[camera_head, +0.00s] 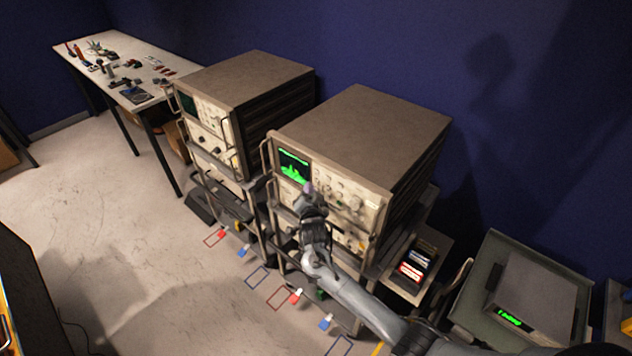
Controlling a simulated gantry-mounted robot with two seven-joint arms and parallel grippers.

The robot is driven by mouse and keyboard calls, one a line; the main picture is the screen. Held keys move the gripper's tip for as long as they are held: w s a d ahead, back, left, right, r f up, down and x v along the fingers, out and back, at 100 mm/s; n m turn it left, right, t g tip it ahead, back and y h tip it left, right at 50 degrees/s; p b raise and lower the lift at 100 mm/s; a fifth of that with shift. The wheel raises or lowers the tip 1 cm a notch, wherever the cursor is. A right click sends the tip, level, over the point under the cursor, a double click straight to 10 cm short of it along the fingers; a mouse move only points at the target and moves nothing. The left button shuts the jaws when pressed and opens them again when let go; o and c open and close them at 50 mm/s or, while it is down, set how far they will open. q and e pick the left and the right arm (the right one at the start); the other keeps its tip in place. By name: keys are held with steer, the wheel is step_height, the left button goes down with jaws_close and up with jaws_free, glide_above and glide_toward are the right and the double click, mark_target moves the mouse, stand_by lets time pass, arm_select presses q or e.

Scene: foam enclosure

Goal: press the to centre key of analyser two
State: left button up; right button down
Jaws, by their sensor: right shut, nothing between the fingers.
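Two beige and brown rack analysers stand side by side. The right analyser (365,130) has a lit screen (294,166) with a green trace, and knobs and keys on its front panel. The left analyser (245,82) has a darker screen and a similar panel. I cannot read a number on either one. My right gripper (309,188) is shut and empty, in front of the right analyser's panel, just below and right of its screen. Whether it touches the panel I cannot tell. It hides part of the panel, and the to centre key cannot be made out. My left gripper is not in view.
Metal handles (267,155) stick out from the analysers' fronts. A cart with a grey unit (538,295) with a green display stands at the lower right. A workbench (85,48) with small parts is at the far left. The floor (110,215) on the left is mostly clear.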

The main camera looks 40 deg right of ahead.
steer(key=shift+d, duration=0.4)
steer(key=shift+w+d, duration=0.1)
steer(key=shift+d, duration=0.1)
stand_by(0.7)
steer(key=shift+d, duration=0.2)
stand_by(0.3)
steer(key=shift+a, duration=0.8)
steer(key=a, duration=0.1)
steer(key=a+p, duration=0.1)
steer(key=a, duration=0.3)
steer(key=shift+s, duration=0.4)
